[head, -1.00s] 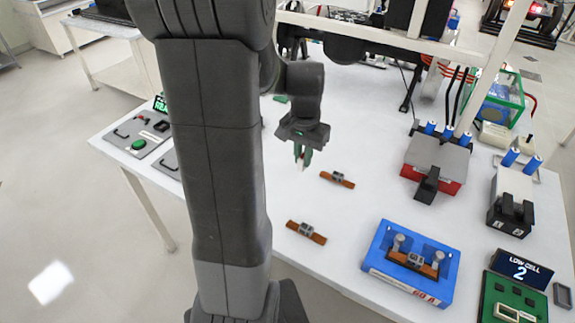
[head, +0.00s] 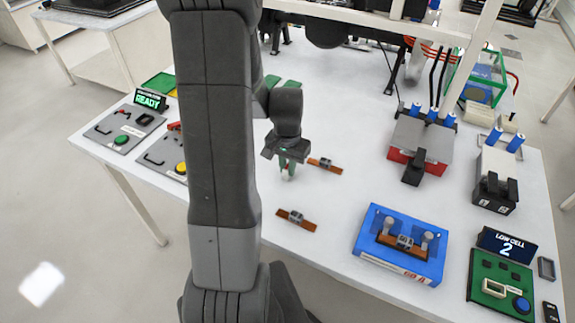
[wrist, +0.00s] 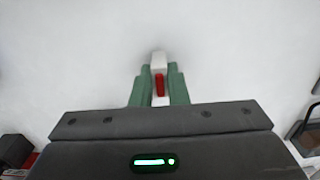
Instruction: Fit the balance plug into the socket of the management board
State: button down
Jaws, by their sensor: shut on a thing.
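My gripper (head: 287,172) is shut on a small white plug with a red strip (wrist: 159,80), held between its green fingers in the wrist view. In the head view the gripper hangs over the white table, left of centre, and the plug in it is barely visible. A green board (head: 483,268) at the table's front right, apparently the management board, carries a cream-framed socket (head: 493,288) and a blue button. The gripper is far to the left of this board. The inside of the socket is too small to make out.
A blue fuse block (head: 375,262) stands between my gripper and the board. Two loose brown fuses (head: 295,220) (head: 325,166) lie near the gripper. A "LOW CELL 2" display (head: 507,245) stands behind the board. A red-and-grey box (head: 418,145) and a black-and-white unit (head: 497,180) stand at right.

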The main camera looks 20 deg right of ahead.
jog(key=shift+f, duration=0.15)
jog(key=c, duration=1.4)
grip_release()
jog(key=shift+c, duration=0.2)
jog(key=shift+o, duration=0.2)
